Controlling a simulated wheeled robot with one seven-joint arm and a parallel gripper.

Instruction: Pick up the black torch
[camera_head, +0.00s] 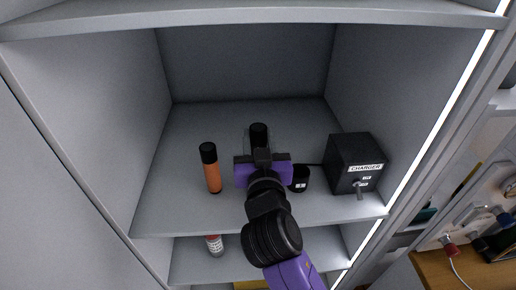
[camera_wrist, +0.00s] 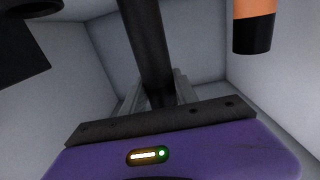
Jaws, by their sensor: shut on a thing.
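The black torch (camera_head: 259,131) stands upright on the upper shelf, partly hidden behind my gripper in the head view. In the wrist view the black torch (camera_wrist: 147,40) is a dark cylinder running down between the fingers. My purple and black gripper (camera_head: 261,152) reaches into the shelf from the front. Its fingers (camera_wrist: 158,92) are shut on the black torch. Whether the torch's base touches the shelf is hidden.
An orange torch with a black top (camera_head: 211,170) stands left of my gripper; it shows in the wrist view (camera_wrist: 254,22). A small black cup (camera_head: 299,179) and a black charger box (camera_head: 357,162) are on the right, close by. Side walls and a lower shelf surround the space.

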